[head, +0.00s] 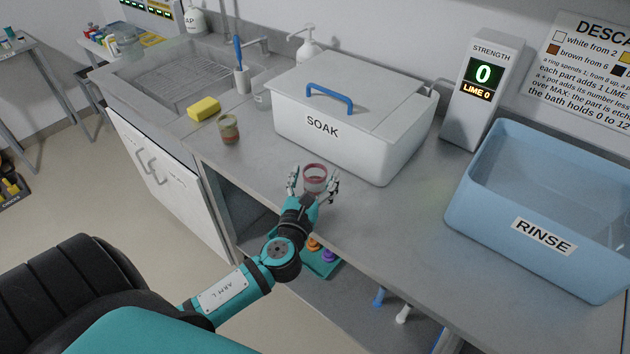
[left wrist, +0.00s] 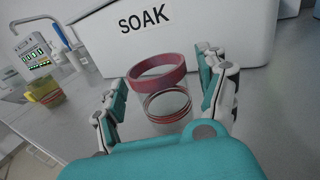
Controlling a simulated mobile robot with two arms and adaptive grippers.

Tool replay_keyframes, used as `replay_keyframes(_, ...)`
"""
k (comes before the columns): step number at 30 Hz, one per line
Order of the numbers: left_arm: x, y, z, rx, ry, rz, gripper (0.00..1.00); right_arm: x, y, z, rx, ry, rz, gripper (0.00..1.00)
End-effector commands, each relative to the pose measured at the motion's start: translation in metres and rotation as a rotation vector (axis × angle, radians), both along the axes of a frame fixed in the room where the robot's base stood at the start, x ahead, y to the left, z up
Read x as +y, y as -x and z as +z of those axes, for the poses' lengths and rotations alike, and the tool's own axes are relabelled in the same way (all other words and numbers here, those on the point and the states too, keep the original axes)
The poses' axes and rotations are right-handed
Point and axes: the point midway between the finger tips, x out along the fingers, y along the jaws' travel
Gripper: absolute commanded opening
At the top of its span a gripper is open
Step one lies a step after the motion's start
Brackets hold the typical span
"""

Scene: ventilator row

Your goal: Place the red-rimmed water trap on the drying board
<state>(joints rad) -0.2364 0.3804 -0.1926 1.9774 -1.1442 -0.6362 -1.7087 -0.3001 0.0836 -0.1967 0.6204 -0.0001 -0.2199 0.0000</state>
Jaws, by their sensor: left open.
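The red-rimmed water trap (head: 315,178) is a clear cup with a dark red rim, upright on the steel counter in front of the SOAK box. In the left wrist view the trap (left wrist: 163,92) sits between the fingers of my left gripper (left wrist: 165,100), with reddish rings low on its clear body. In the head view my left gripper (head: 314,184) is open around the trap, one finger on each side. Gaps show between fingers and trap. I cannot make out a drying board for certain. My right gripper is not in view.
The white SOAK box (head: 335,125) with a blue handle stands just behind. A second cup (head: 228,128) and a yellow sponge (head: 204,109) are to the left. The blue RINSE tub (head: 545,215) is at right. Coloured fittings on a teal base (head: 322,262) are under the counter.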

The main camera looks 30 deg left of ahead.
Motion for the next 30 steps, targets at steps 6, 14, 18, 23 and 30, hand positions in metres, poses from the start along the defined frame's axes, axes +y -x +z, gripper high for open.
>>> replay_keyframes(6,0.0017,-0.0048,-0.0005,0.001,0.000,0.000,0.75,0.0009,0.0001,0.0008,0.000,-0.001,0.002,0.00)
replay_keyframes(14,0.0014,-0.0045,-0.0004,0.001,0.000,0.000,0.51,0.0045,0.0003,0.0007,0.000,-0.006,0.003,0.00)
replay_keyframes(18,0.0012,-0.0044,-0.0004,0.001,0.000,0.000,0.33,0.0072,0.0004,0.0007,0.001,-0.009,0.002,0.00)
replay_keyframes(23,0.0012,-0.0044,-0.0003,0.001,0.000,0.000,0.17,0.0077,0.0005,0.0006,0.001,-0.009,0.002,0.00)
replay_keyframes(30,0.0012,-0.0046,0.0029,-0.001,0.001,-0.001,0.17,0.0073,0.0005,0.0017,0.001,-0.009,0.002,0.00)
